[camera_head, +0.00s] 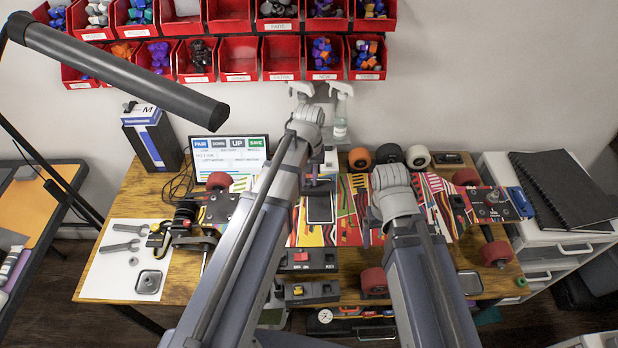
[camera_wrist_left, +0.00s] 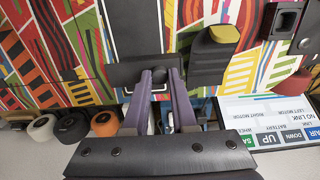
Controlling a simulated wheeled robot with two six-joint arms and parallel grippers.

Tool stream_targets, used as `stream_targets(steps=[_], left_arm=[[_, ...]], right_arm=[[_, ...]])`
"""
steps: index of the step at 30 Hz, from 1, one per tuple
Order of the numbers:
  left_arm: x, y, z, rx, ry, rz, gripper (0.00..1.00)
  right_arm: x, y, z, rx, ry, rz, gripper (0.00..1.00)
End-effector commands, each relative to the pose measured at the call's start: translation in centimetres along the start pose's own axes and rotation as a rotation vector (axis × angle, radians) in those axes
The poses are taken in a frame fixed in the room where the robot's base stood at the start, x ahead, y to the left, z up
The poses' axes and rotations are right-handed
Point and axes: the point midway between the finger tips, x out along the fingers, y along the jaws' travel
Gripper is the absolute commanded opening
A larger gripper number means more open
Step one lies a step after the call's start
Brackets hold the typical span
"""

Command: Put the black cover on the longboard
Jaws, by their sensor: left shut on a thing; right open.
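The longboard (camera_head: 350,225) lies across the workbench, bright-patterned, with trucks and red wheels. My left gripper (camera_wrist_left: 160,75) points at its deck and is shut on a black bar-shaped piece (camera_wrist_left: 125,73), likely the black cover seen edge-on. A flat black rectangle (camera_head: 320,209) with a pale edge lies in the deck, directly beside this piece; it also shows in the left wrist view (camera_wrist_left: 140,25). I cannot tell whether the two touch. My right gripper (camera_head: 366,236) is over the deck to the right, open, mostly hidden by its forearm.
A black part with a yellow top (camera_wrist_left: 215,50) sits near the left gripper. A screen (camera_head: 230,157) stands behind the board. Loose wheels (camera_head: 389,154) line the back edge. Switch boxes (camera_head: 308,259) are in front. Red bins (camera_head: 281,57) hang on the wall.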

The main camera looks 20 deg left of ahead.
Motion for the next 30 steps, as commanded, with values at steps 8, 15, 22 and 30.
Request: stream_targets(steps=[8, 15, 22, 30], left_arm=[[0.28, 0.0, 0.0, 0.0, 0.0, 0.0, 0.0], [0.7, 0.0, 0.0, 0.0, 0.0, 0.0, 0.0], [0.64, 0.0, 0.0, 0.0, 0.0, 0.0, 0.29], [0.64, 0.0, -0.01, 0.0, 0.0, 0.0, 0.6]], right_arm=[[0.28, -0.03, -0.02, 0.0, 0.0, 0.0, 0.82], [0.7, -0.07, -0.04, 0.0, 0.0, 0.0, 0.82], [0.64, -0.06, -0.04, 0.0, 0.0, 0.0, 0.82], [0.64, -0.06, -0.04, 0.0, 0.0, 0.0, 0.82]])
